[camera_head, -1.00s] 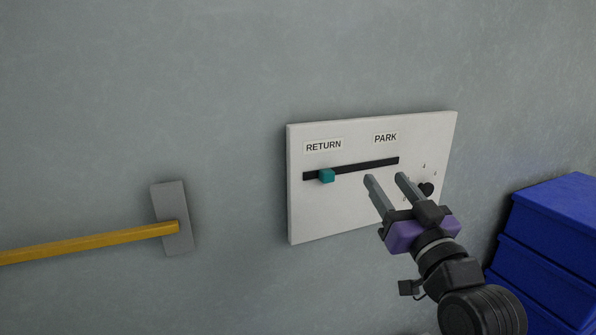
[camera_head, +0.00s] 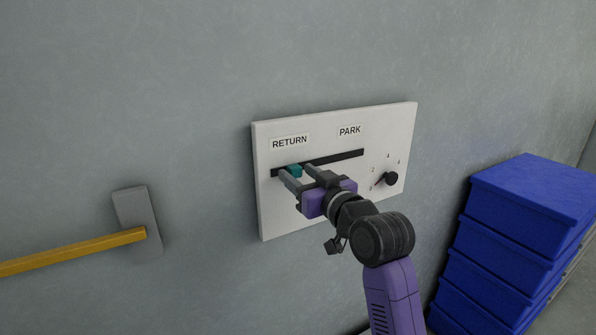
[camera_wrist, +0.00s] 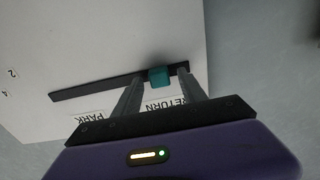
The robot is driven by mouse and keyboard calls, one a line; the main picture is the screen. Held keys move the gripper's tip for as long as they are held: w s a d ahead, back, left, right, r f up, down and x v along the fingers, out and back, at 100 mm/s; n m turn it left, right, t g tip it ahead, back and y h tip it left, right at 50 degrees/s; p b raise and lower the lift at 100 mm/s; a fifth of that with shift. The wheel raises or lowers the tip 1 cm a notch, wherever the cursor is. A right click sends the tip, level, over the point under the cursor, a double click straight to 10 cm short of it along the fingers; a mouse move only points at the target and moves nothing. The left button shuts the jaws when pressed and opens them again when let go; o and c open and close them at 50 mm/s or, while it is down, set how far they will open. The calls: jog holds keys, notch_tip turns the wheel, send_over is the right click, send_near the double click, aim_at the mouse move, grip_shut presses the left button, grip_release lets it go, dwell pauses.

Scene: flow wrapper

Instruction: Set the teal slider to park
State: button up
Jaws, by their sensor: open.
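The teal slider (camera_head: 295,170) sits near the RETURN end of a dark slot (camera_head: 335,160) in a white wall panel (camera_head: 385,122). The PARK label (camera_head: 350,130) is above the slot's other end. My gripper (camera_head: 297,173) is open, its two fingers reaching toward the panel on either side of the slider. In the wrist view the teal slider (camera_wrist: 159,77) lies between the two fingertips (camera_wrist: 158,74), with a gap visible on each side. Whether the fingertips touch the panel is unclear.
A black knob (camera_head: 391,179) with number marks is on the panel's lower right. Stacked blue bins (camera_head: 530,200) stand at the right. A yellow rail (camera_head: 75,251) on a grey wall plate (camera_head: 135,220) is at the left.

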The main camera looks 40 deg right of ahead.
jog(key=shift+w+d, duration=0.1)
jog(key=shift+w, duration=0.3)
grip_shut()
dwell(1.2)
